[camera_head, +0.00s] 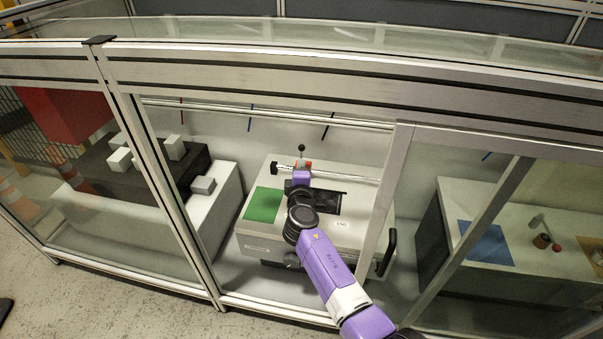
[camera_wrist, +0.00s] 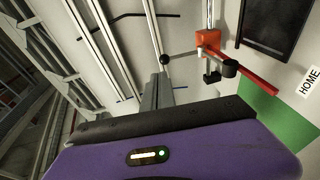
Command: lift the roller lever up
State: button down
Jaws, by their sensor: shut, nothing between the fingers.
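The roller lever, a thin rod with a dark ball knob (camera_head: 301,147), shows above a red block in the head view. In the wrist view its ball (camera_wrist: 164,59) sits at the left end of the rod, which runs to the red block (camera_wrist: 208,40) on a metal bar. My gripper (camera_wrist: 157,82) is shut and empty, its grey fingers pointing toward the ball. The fingertips appear close to the ball; I cannot tell whether they touch. In the head view my purple wrist hides the fingers and part of the lever's mount.
The lever's mount stands on a white box-like unit (camera_head: 350,233) with a green patch (camera_head: 263,204) and a dark recessed panel (camera_head: 329,203). A frame post (camera_head: 390,190) stands to the right. A black clamp (camera_wrist: 226,70) sits beside the red block.

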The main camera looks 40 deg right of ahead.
jog(key=v, duration=0.5)
jog(key=shift+r+p, duration=0.15)
jog(key=shift+p, duration=0.15)
jog(key=a+r+m+t+y, duration=0.1)
jog(key=a+r+t+y, duration=0.1)
jog(key=a+r+y, duration=0.15)
jog(key=s+a+r+m+t+y+p, duration=0.1)
jog(key=s+a+m+t+y+p, duration=0.3)
jog(key=s+a, duration=1)
jog(key=s+a+r+m+g+y+p, duration=0.1)
jog(key=s+a+r, duration=0.1)
jog(key=s, duration=0.8)
jog(key=s+a+r+m+g+y+p, duration=0.1)
jog(key=s+r, duration=0.4)
jog(key=s, duration=0.5)
jog(key=s+a+r+m+g+y+p, duration=0.1)
jog(key=s+a+r+m+y, duration=0.1)
jog(key=s, duration=0.9)
notch_tip(320, 180, up, 2)
jog(key=shift+a, duration=0.85)
